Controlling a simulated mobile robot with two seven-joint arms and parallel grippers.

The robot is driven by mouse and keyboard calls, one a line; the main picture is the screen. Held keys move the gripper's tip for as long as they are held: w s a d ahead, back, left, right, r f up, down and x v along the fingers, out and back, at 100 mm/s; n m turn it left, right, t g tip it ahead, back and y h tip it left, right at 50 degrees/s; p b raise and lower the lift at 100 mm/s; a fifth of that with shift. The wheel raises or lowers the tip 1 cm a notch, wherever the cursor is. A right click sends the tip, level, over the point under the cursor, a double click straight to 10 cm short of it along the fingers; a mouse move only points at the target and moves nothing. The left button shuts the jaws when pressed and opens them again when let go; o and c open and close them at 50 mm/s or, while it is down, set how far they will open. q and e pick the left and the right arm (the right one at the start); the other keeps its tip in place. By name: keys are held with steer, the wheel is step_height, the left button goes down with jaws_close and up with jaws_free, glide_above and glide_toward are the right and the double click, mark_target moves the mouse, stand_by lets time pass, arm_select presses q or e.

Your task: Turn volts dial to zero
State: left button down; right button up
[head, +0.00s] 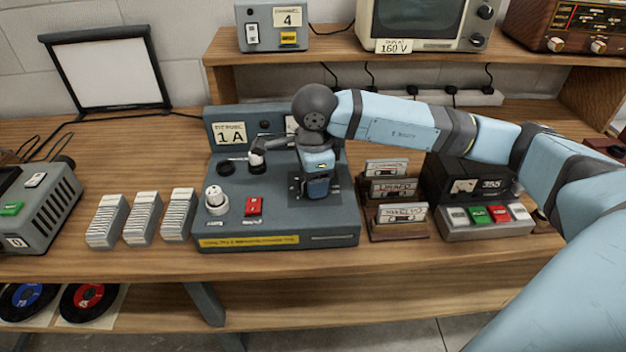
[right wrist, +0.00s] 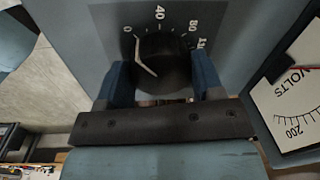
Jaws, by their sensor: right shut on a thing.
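The volts dial (right wrist: 165,62) is a black knob on a grey panel, seen in the right wrist view with a printed scale 0, 40, 80 and a partly hidden higher number. A white line on the knob lies on its left side, near the 0; its exact reading is hard to tell. My right gripper (right wrist: 164,85) is shut on the knob, one blue finger on each side. In the head view my right gripper (head: 317,190) points down at the right part of the grey console (head: 280,232) and hides the dial. My left gripper is not in view.
A volts meter (right wrist: 294,100) stands beside the dial. The console also carries a white knob (head: 215,198) and a red switch (head: 253,206). Cassettes (head: 396,188) and a box marked 355 (head: 465,190) stand close on the right. A monitor above has a 160 V label (head: 394,47).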

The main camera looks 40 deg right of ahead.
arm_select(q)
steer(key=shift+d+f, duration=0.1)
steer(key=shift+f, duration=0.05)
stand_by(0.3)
arm_select(e)
steer(key=o, duration=0.9)
arm_select(q)
steer(key=shift+p, duration=0.35)
arm_select(e)
steer(key=r, duration=0.9)
steer(key=s+r, duration=0.1)
steer(key=r, duration=0.4)
steer(key=shift+a, duration=0.15)
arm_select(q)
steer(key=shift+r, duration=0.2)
arm_select(e)
steer(key=shift+f, duration=0.1)
